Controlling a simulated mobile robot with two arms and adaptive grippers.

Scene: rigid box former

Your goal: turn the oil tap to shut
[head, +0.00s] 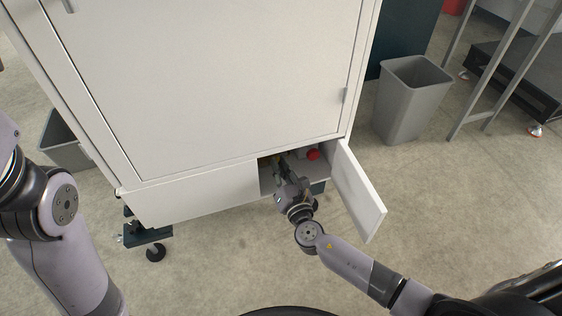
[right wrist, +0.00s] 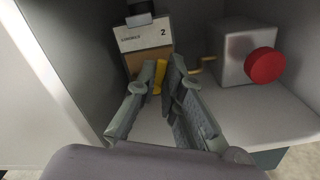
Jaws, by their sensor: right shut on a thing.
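My right gripper (head: 281,166) reaches into the open low compartment of the white cabinet. In the right wrist view its fingertips (right wrist: 162,70) are shut on a yellow lever (right wrist: 159,76), which looks like the oil tap's handle. Only part of the lever shows between the fingers, and its pivot is hidden. Behind it stands a tan box (right wrist: 146,42) with a pale label marked 2 and a dark top. My left arm shows at the left of the head view, but its gripper is out of the picture.
A grey box with a red knob (right wrist: 265,65) stands right of the fingers, with a thin yellow piece (right wrist: 204,63) beside it. The compartment's door (head: 357,190) hangs open at the right. The white cabinet (head: 215,75) rises above. A grey bin (head: 408,100) stands right.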

